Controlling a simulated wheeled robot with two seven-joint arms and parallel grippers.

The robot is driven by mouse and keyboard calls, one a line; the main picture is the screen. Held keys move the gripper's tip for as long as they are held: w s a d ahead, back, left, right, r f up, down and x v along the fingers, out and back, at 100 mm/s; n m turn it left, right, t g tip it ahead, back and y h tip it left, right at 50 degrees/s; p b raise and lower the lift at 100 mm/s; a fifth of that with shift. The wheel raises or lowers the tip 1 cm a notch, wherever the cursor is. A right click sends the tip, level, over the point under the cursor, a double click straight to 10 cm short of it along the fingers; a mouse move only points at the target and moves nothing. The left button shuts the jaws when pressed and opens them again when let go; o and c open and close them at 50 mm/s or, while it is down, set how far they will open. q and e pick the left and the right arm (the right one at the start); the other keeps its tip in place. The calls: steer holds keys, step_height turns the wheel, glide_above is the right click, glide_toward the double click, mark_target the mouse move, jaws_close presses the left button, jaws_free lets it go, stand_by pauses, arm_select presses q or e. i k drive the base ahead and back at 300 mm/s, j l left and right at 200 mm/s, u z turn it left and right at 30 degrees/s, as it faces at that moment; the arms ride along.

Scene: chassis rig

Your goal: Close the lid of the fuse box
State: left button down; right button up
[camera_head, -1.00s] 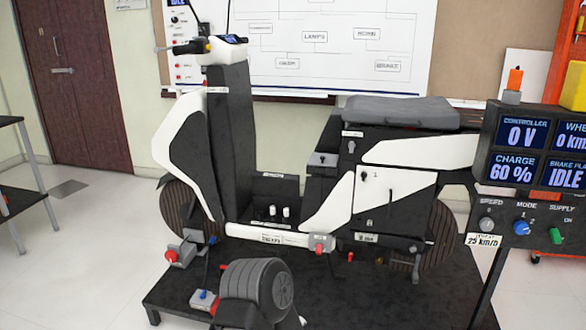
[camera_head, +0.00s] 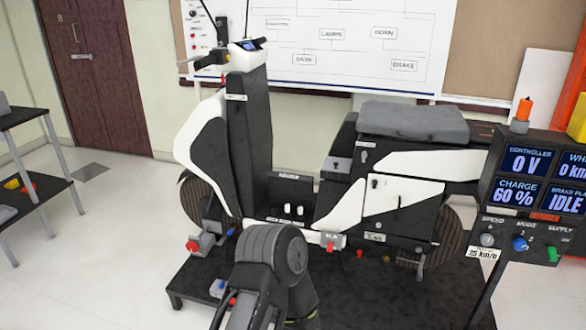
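The scooter's black footwell (camera_head: 288,195) is in the middle of the head view. Two small white parts (camera_head: 293,210) stand in it, with a dark upright panel behind them that bears a white label (camera_head: 288,177). This looks like the fuse box with its lid raised, but it is too small to be certain. A thick grey ribbed link of my own arm rises from the bottom edge, in front of the scooter's lower part. No gripper fingers show for either arm.
The scooter (camera_head: 375,205) stands on a black platform (camera_head: 400,290). A control console (camera_head: 530,190) with blue displays stands at the right. A red-knobbed grey block (camera_head: 200,243) sits at the front wheel.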

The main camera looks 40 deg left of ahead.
mark_target(291, 184)
steer(key=i+j, duration=0.2)
steer(key=j, duration=0.15)
steer(key=i+j+z, duration=0.1)
steer(key=j, duration=0.3)
steer(key=i+j+z, duration=0.1)
steer(key=i+j, duration=0.35)
steer(key=j, duration=0.3)
steer(key=i+j+z, duration=0.1)
steer(key=j, duration=0.3)
steer(key=i, duration=0.1)
